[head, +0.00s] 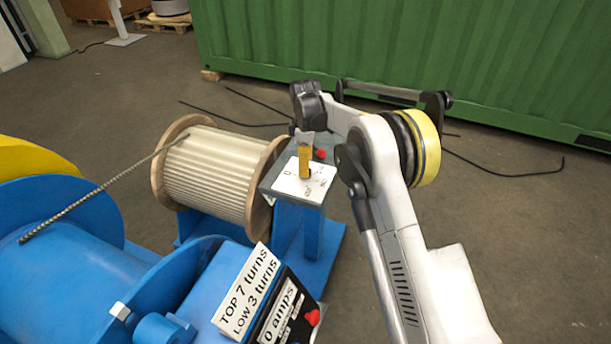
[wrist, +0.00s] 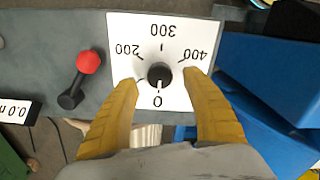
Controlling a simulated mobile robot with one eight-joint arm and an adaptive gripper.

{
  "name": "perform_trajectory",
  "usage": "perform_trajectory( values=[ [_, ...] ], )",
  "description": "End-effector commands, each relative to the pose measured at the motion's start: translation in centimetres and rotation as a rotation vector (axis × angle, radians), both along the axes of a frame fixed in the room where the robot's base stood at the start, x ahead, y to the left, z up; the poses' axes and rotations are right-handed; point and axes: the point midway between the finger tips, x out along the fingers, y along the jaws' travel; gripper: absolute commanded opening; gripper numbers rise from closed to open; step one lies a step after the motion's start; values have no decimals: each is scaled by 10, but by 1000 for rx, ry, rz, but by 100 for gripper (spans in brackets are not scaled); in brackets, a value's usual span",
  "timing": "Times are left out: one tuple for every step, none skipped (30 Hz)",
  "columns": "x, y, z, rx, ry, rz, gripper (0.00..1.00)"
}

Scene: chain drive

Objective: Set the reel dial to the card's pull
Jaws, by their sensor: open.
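The reel dial is a black knob (wrist: 160,74) on a white plate (wrist: 122,28) marked 0, 200, 300 and 400, seen upside down in the wrist view. Its pale pointer mark faces the 0. The plate also shows on the grey stand top in the head view (head: 310,191). My gripper (wrist: 160,82) is open, its yellow fingers on either side of the knob with gaps on both sides. In the head view my gripper (head: 305,165) points down over the plate and hides the knob. A white card (head: 248,291) reads "TOP 7 turns, LOW 3 turns"; no pull figure is readable on it.
A red-knobbed lever (wrist: 84,75) and a small readout (wrist: 16,110) starting "0.0" sit beside the dial. A rope reel (head: 215,172) stands left of the stand, a blue winch drum (head: 75,285) nearer. A "0 amps" display (head: 282,312) is in front. Green container (head: 420,50) behind.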

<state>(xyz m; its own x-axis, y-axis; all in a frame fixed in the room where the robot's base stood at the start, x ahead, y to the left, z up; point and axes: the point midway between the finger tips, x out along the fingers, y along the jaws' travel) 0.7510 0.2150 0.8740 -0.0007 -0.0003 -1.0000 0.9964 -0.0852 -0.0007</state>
Motion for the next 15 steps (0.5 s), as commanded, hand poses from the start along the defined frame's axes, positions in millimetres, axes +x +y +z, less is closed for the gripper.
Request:
perform_trajectory(
  values=[
    [0, 0, -12, 0, 0, 0, 56],
    [0, 0, -16, 0, 0, 0, 56],
    [0, 0, -21, 0, 0, -1, 56],
    [0, 0, -25, 0, 0, -1, 56],
    [0, 0, -28, 0, 0, -1, 56],
    [0, 0, -31, 0, 0, -1, 56],
    [0, 0, -33, 0, 0, -1, 56],
    [0, 0, -35, 0, 0, -1, 56],
    [0, 0, -36, 0, 0, -1, 56],
    [0, 0, -37, 0, 0, -1, 56],
    [0, 0, -37, 0, 0, -1, 56],
    [0, 0, -37, 0, 0, -1, 56],
    [0, 0, -37, 0, 0, -1, 56],
    [0, 0, -37, 0, 0, -1, 56],
    [0, 0, -37, 0, 0, -1, 56]
  ],
)
